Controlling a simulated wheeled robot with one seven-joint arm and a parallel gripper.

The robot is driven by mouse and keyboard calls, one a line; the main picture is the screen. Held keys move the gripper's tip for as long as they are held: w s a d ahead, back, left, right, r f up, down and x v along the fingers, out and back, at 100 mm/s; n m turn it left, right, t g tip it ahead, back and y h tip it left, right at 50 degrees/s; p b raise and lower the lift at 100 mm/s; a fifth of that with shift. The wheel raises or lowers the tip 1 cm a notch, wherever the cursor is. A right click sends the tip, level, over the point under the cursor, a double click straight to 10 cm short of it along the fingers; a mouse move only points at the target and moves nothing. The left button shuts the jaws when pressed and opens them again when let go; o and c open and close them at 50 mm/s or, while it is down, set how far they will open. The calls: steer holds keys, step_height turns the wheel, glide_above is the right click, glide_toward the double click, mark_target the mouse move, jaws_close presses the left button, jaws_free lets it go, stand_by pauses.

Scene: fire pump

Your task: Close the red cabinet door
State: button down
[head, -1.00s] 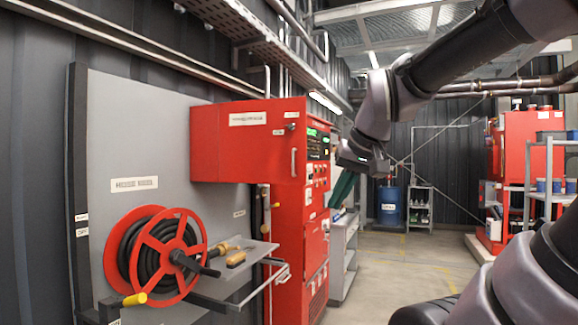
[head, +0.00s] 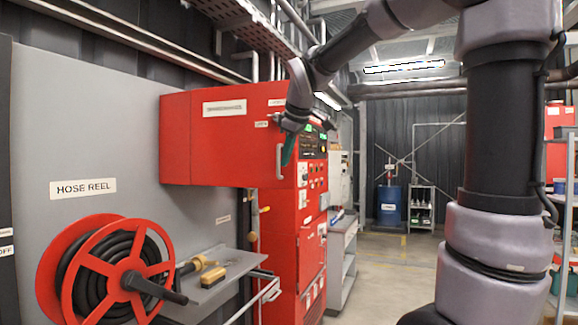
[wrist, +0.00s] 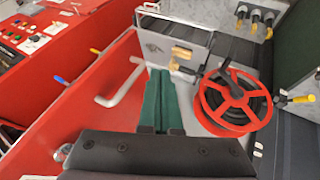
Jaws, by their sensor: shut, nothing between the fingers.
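The red cabinet door (head: 225,140) is a broad red panel with a white label and a pale bar handle (head: 279,160) near its right edge. It stands out from the red cabinet (head: 312,215), at an angle to the control face. In the wrist view the pale handle (wrist: 122,84) sits on the red panel (wrist: 95,120), left of the fingers. My gripper (head: 287,152) has green fingers that are together and empty. It is in front of the door's right edge, close to the handle. The fingers (wrist: 160,100) also show in the wrist view; contact with the door cannot be told.
A red hose reel (head: 110,270) is on a grey wall panel at the left. A grey shelf (head: 215,285) with a brass nozzle juts out below the door. A grey cart (head: 342,250) stands beyond the cabinet. The floor (head: 390,260) right of the cabinet is clear.

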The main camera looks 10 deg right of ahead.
mark_target(285, 179)
steer(key=x, duration=0.3)
steer(key=w+d+x, duration=0.1)
steer(key=x, duration=0.2)
steer(key=r+x, duration=0.1)
steer(key=x, duration=0.3)
steer(key=shift+w+d, duration=0.25)
steer(key=shift+d, duration=0.05)
steer(key=shift+w+d, duration=0.25)
steer(key=shift+w, duration=0.3)
